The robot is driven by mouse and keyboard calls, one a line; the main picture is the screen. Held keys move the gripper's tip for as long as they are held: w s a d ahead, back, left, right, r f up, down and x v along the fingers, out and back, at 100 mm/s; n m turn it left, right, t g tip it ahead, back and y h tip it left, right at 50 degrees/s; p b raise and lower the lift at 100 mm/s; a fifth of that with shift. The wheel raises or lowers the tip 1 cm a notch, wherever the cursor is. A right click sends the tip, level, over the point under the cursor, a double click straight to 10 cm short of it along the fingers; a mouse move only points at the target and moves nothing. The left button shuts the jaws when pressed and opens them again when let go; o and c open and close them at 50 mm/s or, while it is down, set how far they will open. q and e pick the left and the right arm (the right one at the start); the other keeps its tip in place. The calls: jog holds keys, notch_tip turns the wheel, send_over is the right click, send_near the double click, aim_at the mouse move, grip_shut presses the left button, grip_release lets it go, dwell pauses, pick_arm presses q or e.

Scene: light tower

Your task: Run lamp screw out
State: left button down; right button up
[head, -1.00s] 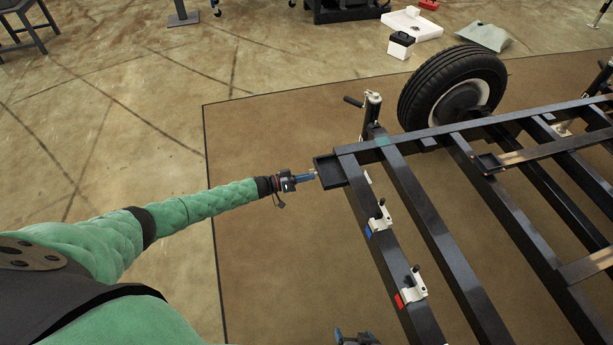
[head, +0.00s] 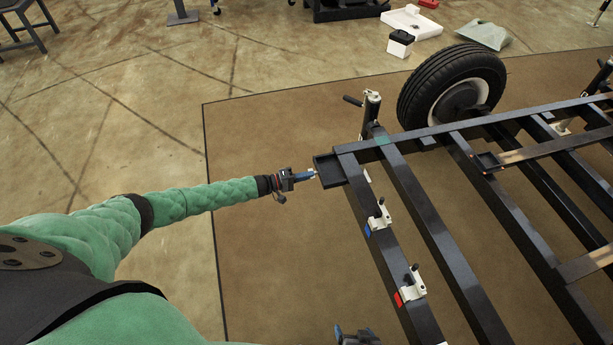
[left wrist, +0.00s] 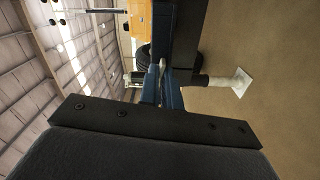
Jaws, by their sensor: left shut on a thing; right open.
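My left gripper (head: 305,176) is at the outer end of the black trailer frame (head: 385,215), by a black bracket (head: 327,168) on its corner. Its fingers are shut on the lamp screw (head: 315,173), a small light-coloured tip that shows between the fingers and the bracket. In the left wrist view my two blue fingers (left wrist: 163,88) are close together with a pale piece between them. The screw's thread and depth are too small to make out. My right gripper (head: 356,337) shows only in part at the bottom edge of the head view, apart from the frame.
White clamps with a blue mark (head: 381,215) and a red mark (head: 410,287) sit on the near beam. A jack post (head: 371,112) and a wheel (head: 452,88) stand beyond the corner.

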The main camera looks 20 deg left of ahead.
pick_arm(q)
jog(key=shift+w+r+n, duration=0.1)
jog(key=shift+r+n, duration=0.05)
jog(key=shift+n, duration=0.45)
jog(key=c, duration=1.6)
grip_release()
jog(key=shift+d, duration=0.1)
jog(key=v, duration=0.7)
jog(key=shift+s+a, duration=0.2)
jog(key=shift+a, duration=0.15)
